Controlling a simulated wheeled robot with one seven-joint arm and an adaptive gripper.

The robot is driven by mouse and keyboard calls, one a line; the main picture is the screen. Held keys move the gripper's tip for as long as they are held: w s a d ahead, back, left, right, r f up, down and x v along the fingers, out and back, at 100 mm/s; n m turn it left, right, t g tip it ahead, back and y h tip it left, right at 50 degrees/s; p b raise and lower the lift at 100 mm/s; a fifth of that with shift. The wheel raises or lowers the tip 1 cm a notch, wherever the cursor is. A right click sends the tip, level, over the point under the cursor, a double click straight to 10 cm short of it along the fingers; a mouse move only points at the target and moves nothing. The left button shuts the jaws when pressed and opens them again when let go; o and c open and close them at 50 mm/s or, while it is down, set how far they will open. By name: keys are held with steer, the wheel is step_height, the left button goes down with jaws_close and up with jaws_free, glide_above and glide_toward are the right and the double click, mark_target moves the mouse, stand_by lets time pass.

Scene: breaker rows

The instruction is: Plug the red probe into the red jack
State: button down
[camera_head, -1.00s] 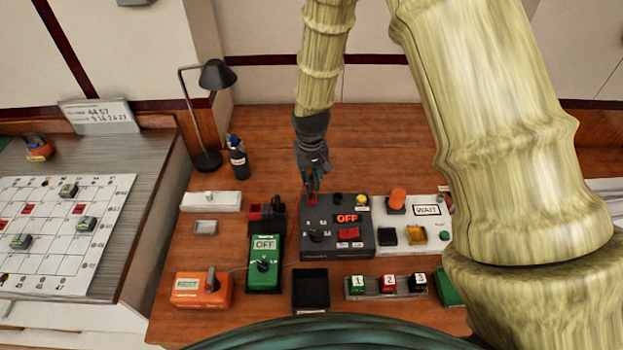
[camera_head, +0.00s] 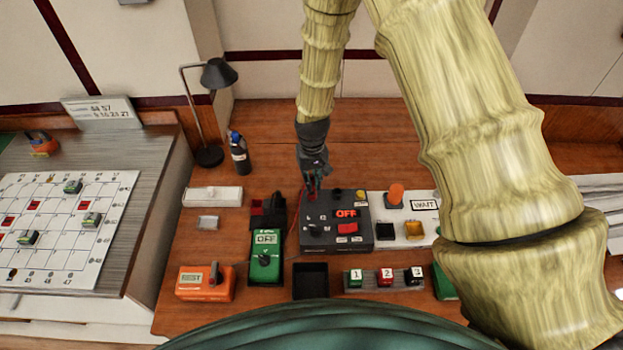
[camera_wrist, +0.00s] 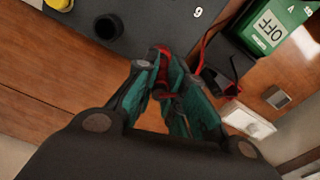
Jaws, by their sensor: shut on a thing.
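My gripper (camera_head: 312,187) is over the far left corner of the dark grey panel (camera_head: 326,244) that reads OFF in red. In the wrist view my gripper (camera_wrist: 165,68) has its teal fingers closed around the red probe (camera_wrist: 162,55), whose red body shows between the fingertips. The probe's tip is hidden, so I cannot tell whether it is in the jack or just above the panel. The red jack is not distinguishable; the fingers and probe cover that corner. A round black socket (camera_wrist: 107,27) is beside the probe on the panel.
A green OFF meter (camera_head: 266,262) and a black holder with red parts (camera_head: 266,210) stand left of the panel. A white WAIT panel (camera_head: 424,222) is to the right. A red wire (camera_wrist: 206,42) runs beside the fingers. The table behind the panel is clear.

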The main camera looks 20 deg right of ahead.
steer(key=shift+f, duration=0.25)
steer(key=c, duration=1.5)
jaws_free()
steer(key=shift+r, duration=0.1)
steer(key=shift+s+r+b, duration=0.1)
steer(key=shift+r+b, duration=2.25)
steer(key=shift+r, duration=3.8)
